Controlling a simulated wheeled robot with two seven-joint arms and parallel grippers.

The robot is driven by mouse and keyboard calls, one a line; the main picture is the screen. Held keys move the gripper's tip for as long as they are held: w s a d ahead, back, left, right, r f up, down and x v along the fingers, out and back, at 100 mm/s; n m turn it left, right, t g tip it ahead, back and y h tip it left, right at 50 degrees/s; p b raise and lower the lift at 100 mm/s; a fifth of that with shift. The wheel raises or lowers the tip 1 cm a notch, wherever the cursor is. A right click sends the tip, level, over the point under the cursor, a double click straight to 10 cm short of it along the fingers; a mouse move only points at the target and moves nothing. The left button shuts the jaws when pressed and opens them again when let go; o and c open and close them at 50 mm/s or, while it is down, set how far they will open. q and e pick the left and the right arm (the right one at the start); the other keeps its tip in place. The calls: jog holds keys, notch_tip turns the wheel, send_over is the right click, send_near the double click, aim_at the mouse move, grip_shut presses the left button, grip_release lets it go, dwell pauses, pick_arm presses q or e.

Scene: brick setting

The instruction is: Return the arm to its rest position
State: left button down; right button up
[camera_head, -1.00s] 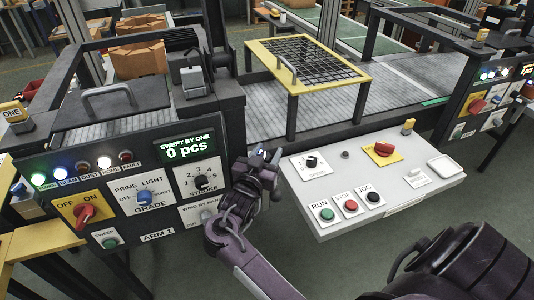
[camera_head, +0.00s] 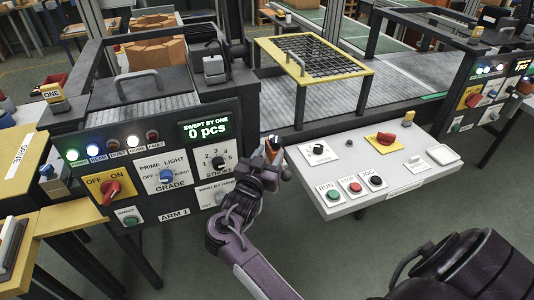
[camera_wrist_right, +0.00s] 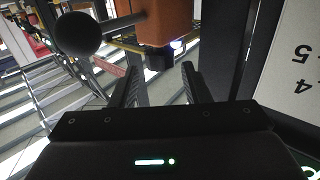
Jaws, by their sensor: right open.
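My right gripper (camera_head: 273,150) is raised between the ARM 1 panel (camera_head: 190,206) and the white control desk (camera_head: 405,190). In the right wrist view its two dark fingers (camera_wrist_right: 159,78) are apart, with nothing gripped between them. An orange block (camera_wrist_right: 166,22) and a dark round knob (camera_wrist_right: 78,34) show beyond the fingertips; I cannot tell how far off they are. My right arm reaches up from the bottom of the head view. My left gripper is not in view.
The ARM 1 panel carries a red OFF/ON switch (camera_head: 109,189), a blue PRIME/LIGHT knob (camera_head: 166,176) and a display (camera_head: 205,130) reading 0 pcs. Open floor (camera_head: 330,250) lies below the desk.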

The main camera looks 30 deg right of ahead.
jog(key=shift+a+f, duration=0.1)
jog(key=s+a+f+n+y, duration=0.5)
jog(key=a+f+n+y, duration=0.25)
jog(key=y, duration=0.35)
jog(key=s+a+n+g+y, duration=0.2)
jog(key=s+a+n+g, duration=0.15)
jog(key=s, duration=0.55)
jog(key=s+a+n+g+y, duration=0.2)
jog(key=s+a+g, duration=0.15)
jog(key=s, duration=0.55)
notch_tip(320, 180, down, 30)
jog(key=s+g, duration=0.1)
jog(key=s, duration=0.2)
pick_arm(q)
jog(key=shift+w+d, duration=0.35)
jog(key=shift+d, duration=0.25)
pick_arm(e)
jog(key=s+d+f+g, duration=0.1)
jog(key=s+d+f, duration=0.2)
jog(key=s+f, duration=1.5)
jog(key=shift+s+f, duration=0.2)
jog(key=shift+s, duration=0.35)
